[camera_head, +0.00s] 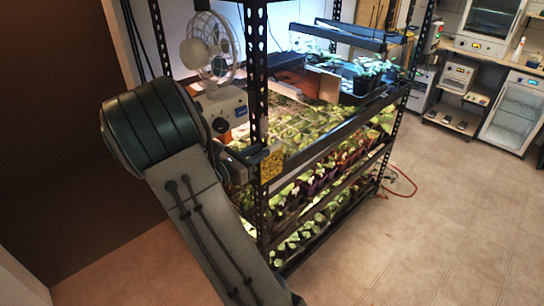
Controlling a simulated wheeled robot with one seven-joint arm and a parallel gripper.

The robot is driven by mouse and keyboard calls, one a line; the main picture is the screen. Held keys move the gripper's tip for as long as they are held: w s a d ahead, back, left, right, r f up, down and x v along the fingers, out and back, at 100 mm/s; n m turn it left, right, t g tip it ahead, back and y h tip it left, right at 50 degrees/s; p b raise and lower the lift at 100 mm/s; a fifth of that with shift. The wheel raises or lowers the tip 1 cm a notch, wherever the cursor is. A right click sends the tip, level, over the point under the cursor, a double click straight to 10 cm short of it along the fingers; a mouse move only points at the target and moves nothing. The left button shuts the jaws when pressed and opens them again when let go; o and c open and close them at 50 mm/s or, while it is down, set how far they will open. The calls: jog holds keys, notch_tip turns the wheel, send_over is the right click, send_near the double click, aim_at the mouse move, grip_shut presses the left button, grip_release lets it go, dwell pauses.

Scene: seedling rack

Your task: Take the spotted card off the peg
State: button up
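The spotted card (271,165) is small and yellow with dark specks. It shows upright at the near corner post of the rack (258,75), at the height of the upper plant tray. The peg is too small or too hidden to make out. The end of my arm, with what looks like my gripper (250,157), is just left of the card, partly behind my own large arm link. I cannot tell whether its fingers touch the card, or whether they are open or shut.
The black metal rack holds a tray of seedlings (305,118) and potted plants below. A white fan (209,48) stands behind my arm. A raised plant stand (352,100) is on the rack's far end. Open tiled floor (430,220) lies to the right, with a red cable (404,184).

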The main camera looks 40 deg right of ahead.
aim_at(272, 145)
jog(key=d+p, duration=0.1)
jog(key=d, duration=0.4)
jog(key=shift+d+f+p, duration=0.2)
jog(key=shift+d+p, duration=0.1)
jog(key=shift+p, duration=0.1)
jog(key=shift+c, duration=0.3)
grip_shut()
